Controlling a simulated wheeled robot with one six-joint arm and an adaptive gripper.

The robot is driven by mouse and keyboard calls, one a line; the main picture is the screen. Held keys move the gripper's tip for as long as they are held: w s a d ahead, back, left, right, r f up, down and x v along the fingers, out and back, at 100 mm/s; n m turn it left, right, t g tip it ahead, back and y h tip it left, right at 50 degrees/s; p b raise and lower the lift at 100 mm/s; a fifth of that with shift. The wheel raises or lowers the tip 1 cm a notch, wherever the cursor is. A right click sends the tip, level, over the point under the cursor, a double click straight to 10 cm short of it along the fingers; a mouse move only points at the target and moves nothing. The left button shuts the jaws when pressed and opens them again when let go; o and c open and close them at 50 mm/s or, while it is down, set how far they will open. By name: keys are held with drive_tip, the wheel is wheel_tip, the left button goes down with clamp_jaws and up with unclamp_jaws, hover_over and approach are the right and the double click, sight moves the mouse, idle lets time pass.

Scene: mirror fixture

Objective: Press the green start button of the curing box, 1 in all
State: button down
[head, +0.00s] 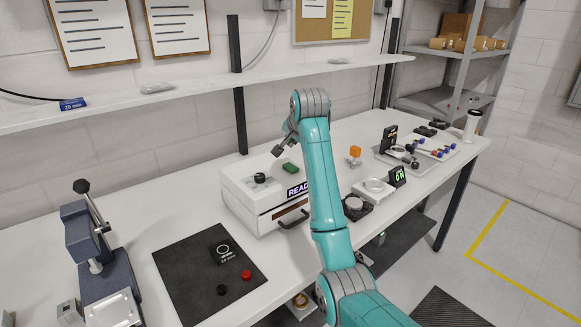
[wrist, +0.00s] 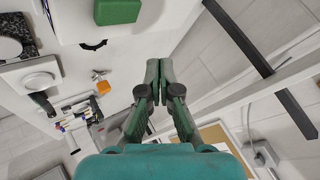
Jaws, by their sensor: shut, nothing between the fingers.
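The curing box (head: 245,205) is a white box on the bench with a display at its front right corner, partly hidden by my arm. Its green start button (head: 289,168) sits on top, beside a black knob (head: 260,178). A green block that looks like the same button (wrist: 118,10) shows at the top edge of the wrist view. My gripper (head: 278,151) is above and slightly behind the button in the head view, apart from it. In the wrist view my gripper (wrist: 158,66) has its fingers together, with nothing between them.
A dark mat (head: 190,275) with a red button (head: 246,274) and a black one lies left of the box. An orange block (head: 355,151) and a white scale (head: 373,188) stand to the right. A shelf (head: 180,92) runs along the wall behind.

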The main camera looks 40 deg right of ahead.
sight(291, 167)
drive_tip(key=shift+f, duration=2.6)
drive_tip(key=shift+f, duration=0.15)
drive_tip(key=shift+f, duration=0.25)
drive_tip(key=shift+f, duration=0.55)
idle(0.4)
drive_tip(key=shift+r, duration=0.95)
drive_tip(key=shift+r, duration=2.55)
